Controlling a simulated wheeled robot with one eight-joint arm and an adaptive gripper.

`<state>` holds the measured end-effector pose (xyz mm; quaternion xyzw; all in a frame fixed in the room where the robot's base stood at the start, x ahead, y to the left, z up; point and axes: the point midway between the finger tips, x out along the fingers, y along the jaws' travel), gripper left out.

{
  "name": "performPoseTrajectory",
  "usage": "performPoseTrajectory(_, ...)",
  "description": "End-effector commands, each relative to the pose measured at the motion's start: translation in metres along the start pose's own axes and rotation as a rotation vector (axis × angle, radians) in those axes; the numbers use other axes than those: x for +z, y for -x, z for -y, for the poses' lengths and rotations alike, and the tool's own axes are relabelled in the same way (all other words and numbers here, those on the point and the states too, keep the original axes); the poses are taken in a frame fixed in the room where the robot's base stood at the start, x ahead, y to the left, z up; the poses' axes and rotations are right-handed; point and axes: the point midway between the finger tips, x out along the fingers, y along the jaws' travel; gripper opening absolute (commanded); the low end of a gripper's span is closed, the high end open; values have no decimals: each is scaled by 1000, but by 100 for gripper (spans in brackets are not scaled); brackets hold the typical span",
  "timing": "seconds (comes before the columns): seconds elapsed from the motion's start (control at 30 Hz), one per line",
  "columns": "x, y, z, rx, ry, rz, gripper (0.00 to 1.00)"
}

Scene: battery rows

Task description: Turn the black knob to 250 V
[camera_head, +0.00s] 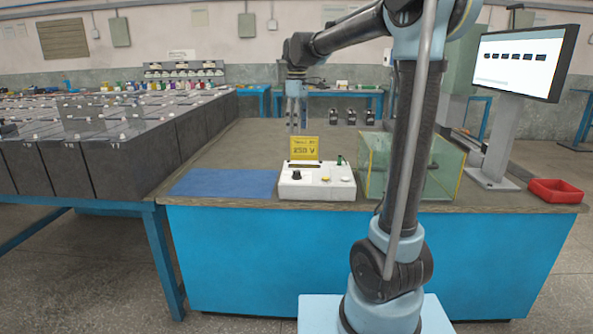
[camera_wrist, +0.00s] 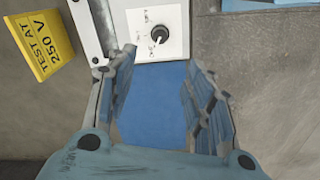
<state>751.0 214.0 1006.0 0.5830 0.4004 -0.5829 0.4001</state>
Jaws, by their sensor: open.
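The black knob (camera_head: 296,174) is on the left part of the white tester box (camera_head: 318,190). In the wrist view the knob (camera_wrist: 160,34) sits on a white square plate with small marks around it, too small to read. Its pointer setting cannot be told. A yellow sign (camera_head: 305,148) behind the box reads 250 V; in the wrist view the sign (camera_wrist: 40,45) reads "TEST AT 250 V". My gripper (camera_wrist: 163,66) is open and empty. The knob shows beyond the fingertips, roughly in line with the gap between them, not between the fingers.
A blue mat (camera_head: 225,183) lies left of the box. A glass-walled tank (camera_head: 440,178) stands close on its right. A monitor (camera_head: 520,62) and a red tray (camera_head: 555,191) are farther right. Rows of dark batteries (camera_head: 90,165) fill the left table.

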Motion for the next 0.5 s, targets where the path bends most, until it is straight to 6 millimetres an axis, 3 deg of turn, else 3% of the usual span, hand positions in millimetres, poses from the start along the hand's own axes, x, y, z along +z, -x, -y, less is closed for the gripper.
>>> performPoseTrajectory(0.17, -3, -11, -1, -1, 8, 1, 48)
performPoseTrajectory(0.5, -2, -66, -1, -1, 6, 1, 48)
